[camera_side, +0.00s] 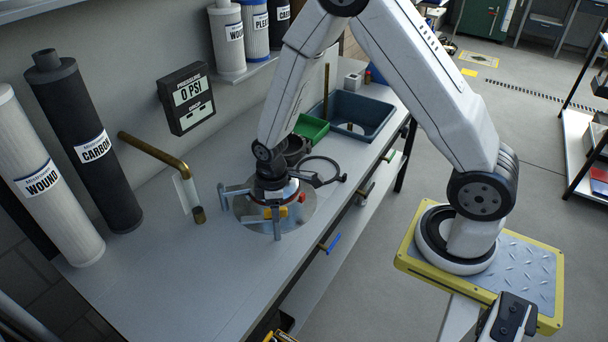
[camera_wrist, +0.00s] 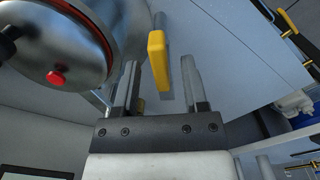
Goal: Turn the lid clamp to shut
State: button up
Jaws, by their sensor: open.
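The lid clamp shows as a yellow handle (camera_wrist: 157,52) in the wrist view, standing ahead of and between my open fingers, with gaps beside it. My gripper (camera_wrist: 159,66) is open and empty; I see no finger contact with the handle. The shiny round metal vessel (camera_wrist: 75,35) with a red knob (camera_wrist: 56,77) lies just left of my fingers. In the side view the yellow handle (camera_side: 270,212) and red knob (camera_side: 301,198) show low beneath my wrist, over a round metal plate (camera_side: 250,222) on the bench. My wrist hides much of the vessel there.
A bent brass pipe (camera_side: 155,152) and a pressure display (camera_side: 187,97) are left of the vessel. Tall filter cartridges stand at left. The front-left bench (camera_side: 150,275) is clear.

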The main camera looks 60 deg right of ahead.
grip_shut()
dwell(1.5)
